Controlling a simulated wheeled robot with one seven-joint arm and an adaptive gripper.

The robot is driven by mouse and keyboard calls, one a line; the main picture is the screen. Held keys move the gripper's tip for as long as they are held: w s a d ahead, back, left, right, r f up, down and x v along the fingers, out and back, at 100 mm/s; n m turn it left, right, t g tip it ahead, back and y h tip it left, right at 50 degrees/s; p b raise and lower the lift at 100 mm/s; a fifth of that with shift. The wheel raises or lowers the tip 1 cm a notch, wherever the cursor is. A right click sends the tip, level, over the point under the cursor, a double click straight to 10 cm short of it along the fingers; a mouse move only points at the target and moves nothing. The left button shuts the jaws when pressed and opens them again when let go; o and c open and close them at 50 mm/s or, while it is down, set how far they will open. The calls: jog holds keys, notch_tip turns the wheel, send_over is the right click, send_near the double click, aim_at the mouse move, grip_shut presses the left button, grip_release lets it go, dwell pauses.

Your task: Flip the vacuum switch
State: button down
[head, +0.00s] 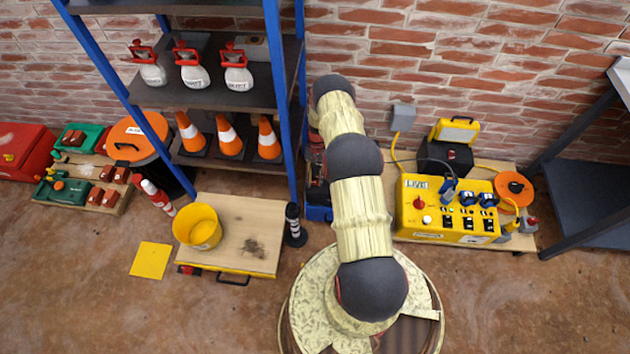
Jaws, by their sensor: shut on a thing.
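My gripper is not seen; my arm rises in the middle of the head view and its far end is hidden behind its own links. A yellow control box (416,222) stands at the right near the brick wall. It has a red knob (420,203), a white round button (427,219), several black switches (467,223) and blue sockets (487,199). I cannot tell which of these, if any, is the vacuum switch. A dark and blue item (318,212) shows partly behind my arm.
A yellow bucket (197,226) stands on a wooden board (262,219). A black case with a yellow lid (455,131) and an orange reel (513,188) stand by the control box.

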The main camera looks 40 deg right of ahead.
jog(key=c, duration=1.5)
grip_release()
jog(key=shift+r, duration=0.1)
jog(key=v, duration=1.2)
jog(key=shift+s, duration=0.15)
